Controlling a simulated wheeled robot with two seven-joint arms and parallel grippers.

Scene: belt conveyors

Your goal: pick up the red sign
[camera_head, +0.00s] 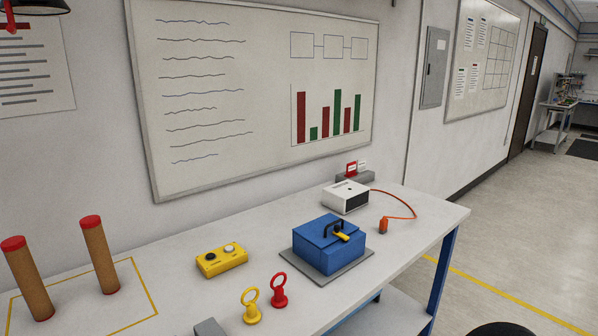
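A small red sign (351,169) with a white face stands upright at the back of the table, close to the wall. It sits in or on a grey block (357,178), beside a small white card (362,166). A white box (345,196) stands just in front of it; the sign's lower edge is too small to make out. Neither of my grippers is in view.
The white table (190,288) holds a blue box (322,252) on a grey plate, a yellow button box (221,260), yellow (251,308) and red (279,290) ring-topped pieces, and two brown cylinders (100,258). A cord runs from the white box to an orange piece (383,226).

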